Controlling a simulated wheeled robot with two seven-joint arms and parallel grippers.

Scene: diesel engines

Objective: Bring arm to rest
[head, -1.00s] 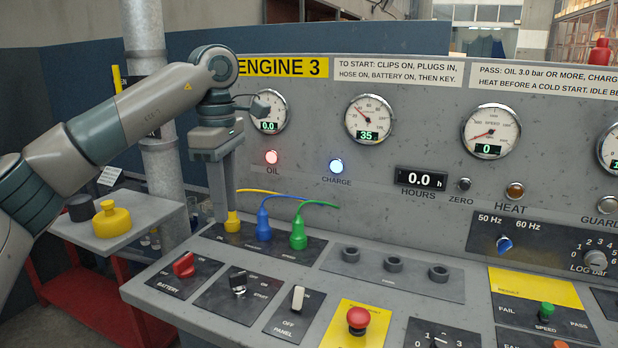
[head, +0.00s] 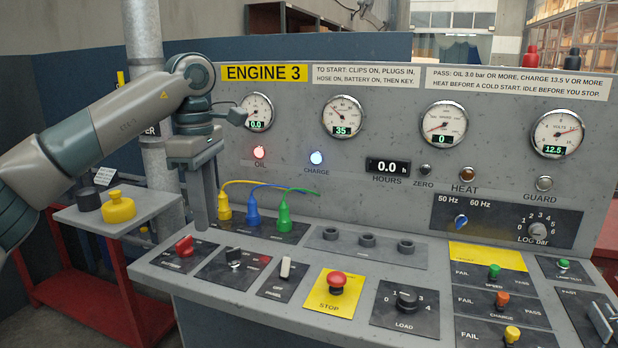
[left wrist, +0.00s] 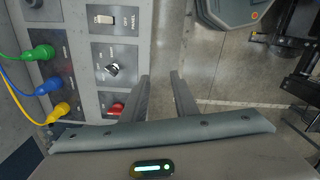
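My left gripper (head: 205,212) hangs with its fingers down, just left of the yellow plug (head: 224,208) at the rear left of the console. In the left wrist view my left gripper (left wrist: 161,78) shows two fingers apart with nothing between them. The yellow plug stands in its socket in a row with the blue plug (head: 252,210) and the green plug (head: 285,213), each with a cable. In the left wrist view, these plugs lie left of the fingers. My right gripper is not identifiable.
The grey console (head: 150,262) has a red battery switch (head: 185,246), a black start switch (head: 234,256) and a red stop button (head: 337,282). The oil lamp (head: 259,152) glows red and the charge lamp (head: 316,157) blue-white.

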